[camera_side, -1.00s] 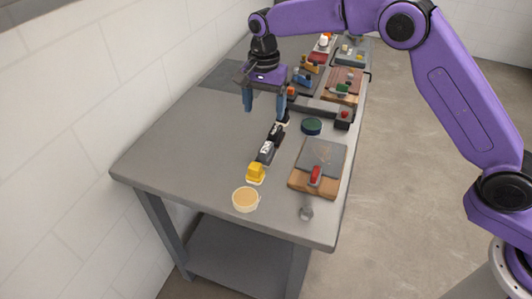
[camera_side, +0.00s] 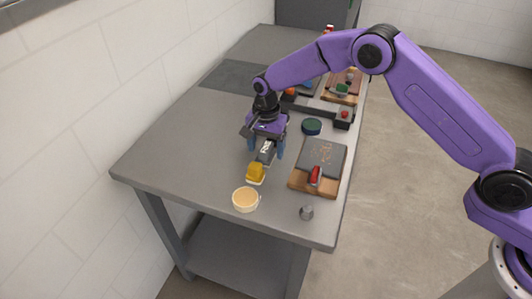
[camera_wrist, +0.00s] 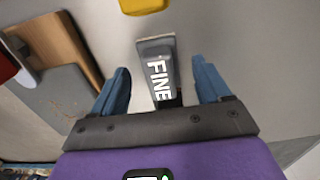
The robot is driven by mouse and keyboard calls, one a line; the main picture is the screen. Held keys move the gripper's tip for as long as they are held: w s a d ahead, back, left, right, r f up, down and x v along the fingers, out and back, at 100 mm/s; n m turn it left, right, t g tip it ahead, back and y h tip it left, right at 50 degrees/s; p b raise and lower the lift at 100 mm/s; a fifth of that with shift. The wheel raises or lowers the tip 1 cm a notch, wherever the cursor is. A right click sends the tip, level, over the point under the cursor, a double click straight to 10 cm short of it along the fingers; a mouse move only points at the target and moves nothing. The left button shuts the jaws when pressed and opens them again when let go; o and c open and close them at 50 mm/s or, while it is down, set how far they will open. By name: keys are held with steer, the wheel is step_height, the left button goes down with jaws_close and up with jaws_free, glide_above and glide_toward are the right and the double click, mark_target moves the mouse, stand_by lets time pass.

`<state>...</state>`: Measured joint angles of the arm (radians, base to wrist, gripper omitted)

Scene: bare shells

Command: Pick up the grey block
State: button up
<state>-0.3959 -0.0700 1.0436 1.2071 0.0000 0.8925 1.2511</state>
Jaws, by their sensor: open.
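The grey block (camera_side: 267,153) stands on the bench behind a yellow block (camera_side: 255,173). In the wrist view the grey block (camera_wrist: 157,72) carries the white word FINE on a dark face. My gripper (camera_side: 266,148) points down at it. In the wrist view my gripper (camera_wrist: 160,75) is open, with one blue finger on each side of the block and visible gaps between. The near end of the block is partly hidden by the gripper body. I cannot tell how far down the block the fingertips reach.
The yellow block (camera_wrist: 143,5) lies just beyond the grey block. A cream bowl (camera_side: 246,199), a small grey piece (camera_side: 307,212) and a wooden board (camera_side: 301,181) with a slate panel and red item are near the front. A dark green round item (camera_side: 312,126) stands behind. The bench's left side is clear.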

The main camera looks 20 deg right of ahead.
steer(key=shift+f, duration=0.65)
steer(key=c, duration=1.2)
steer(key=shift+o, duration=0.2)
steer(key=shift+r, duration=0.1)
steer(key=shift+r, duration=0.55)
steer(key=s+d+r, duration=0.6)
steer(key=s+r, duration=0.5)
steer(key=s, duration=0.1)
steer(key=shift+s+r, duration=0.3)
steer(key=shift+r, duration=0.1)
